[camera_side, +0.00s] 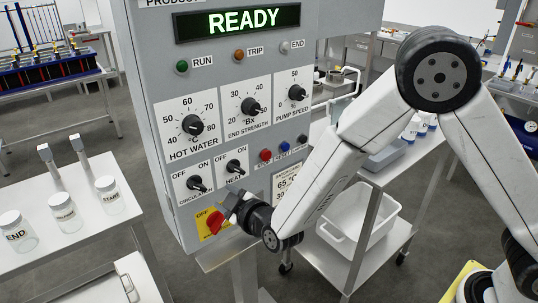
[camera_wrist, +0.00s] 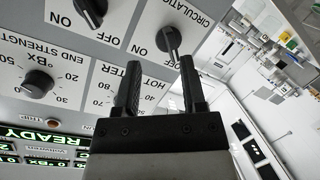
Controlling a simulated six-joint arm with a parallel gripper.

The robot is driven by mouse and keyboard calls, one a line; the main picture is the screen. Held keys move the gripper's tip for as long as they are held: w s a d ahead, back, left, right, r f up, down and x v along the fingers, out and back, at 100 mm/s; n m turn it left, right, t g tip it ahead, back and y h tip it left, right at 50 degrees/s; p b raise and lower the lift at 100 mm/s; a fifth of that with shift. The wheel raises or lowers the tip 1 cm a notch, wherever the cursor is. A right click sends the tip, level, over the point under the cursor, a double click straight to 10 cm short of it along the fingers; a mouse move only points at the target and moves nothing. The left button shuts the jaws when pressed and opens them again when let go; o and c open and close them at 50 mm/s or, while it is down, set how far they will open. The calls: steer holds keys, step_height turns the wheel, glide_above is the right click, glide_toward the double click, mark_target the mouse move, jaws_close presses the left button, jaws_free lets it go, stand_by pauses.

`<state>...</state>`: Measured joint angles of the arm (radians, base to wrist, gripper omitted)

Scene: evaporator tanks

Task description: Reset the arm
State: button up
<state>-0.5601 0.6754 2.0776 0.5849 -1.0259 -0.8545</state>
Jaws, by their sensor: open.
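My gripper (camera_side: 231,204) is in front of the lower part of the grey control panel (camera_side: 140,70), close to the red rotary switch (camera_side: 215,222) on its yellow plate. In the wrist view, which shows the panel upside down, the two dark fingers of my gripper (camera_wrist: 160,63) stand apart with nothing between them. The circulation knob (camera_wrist: 168,40) appears just beyond the fingertips; I cannot tell the exact gap. It also shows in the side view (camera_side: 196,184). The display (camera_side: 238,21) reads READY.
A white table (camera_side: 100,225) at left holds jars labelled END (camera_side: 17,232) and START (camera_side: 110,195), and another jar between them. A white cart with a white bin (camera_side: 350,225) stands behind my arm. A rack (camera_side: 50,70) is at the far left.

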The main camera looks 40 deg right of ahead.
steer(key=s+d+f+m+g, duration=0.1)
steer(key=s+d+m+g, duration=0.7)
steer(key=s+d+g, duration=0.5)
steer(key=s+d, duration=0.8)
steer(key=shift+h, duration=0.4)
steer(key=shift+f, duration=0.1)
